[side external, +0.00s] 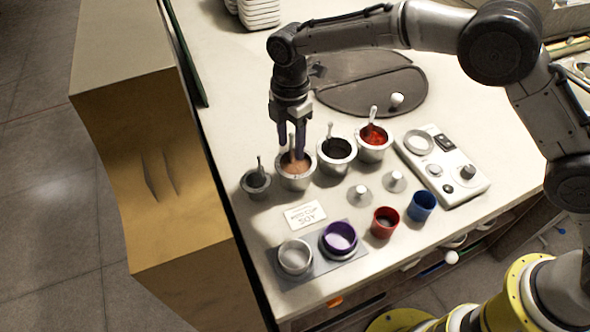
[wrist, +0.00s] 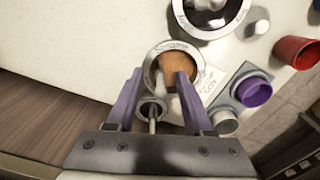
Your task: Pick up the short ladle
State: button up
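Several metal wells stand in a row, each with a ladle handle sticking up. My gripper (side external: 295,146) is over the well of tan sauce (side external: 294,180), pointing down with its purple fingers apart. A pale ladle handle (side external: 292,146) rises from that well and appears between the fingers, with no clear contact. In the wrist view the open fingers (wrist: 158,76) reach over the tan well's near rim. A small well (side external: 256,184) to the left holds a thin grey handle (side external: 259,163). I cannot tell for certain which ladle is the short one.
To the right are a dark-sauce well (side external: 336,150) and a red-sauce well (side external: 374,138). In front are a label card (side external: 305,215), two small knobbed lids, a purple cup (side external: 339,238), a red cup (side external: 384,222) and a blue cup (side external: 423,206). A control panel (side external: 445,170) lies right.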

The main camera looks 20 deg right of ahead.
grip_shut()
jog(key=shift+r, duration=0.1)
notch_tip(320, 180, up, 10)
dwell(0.6)
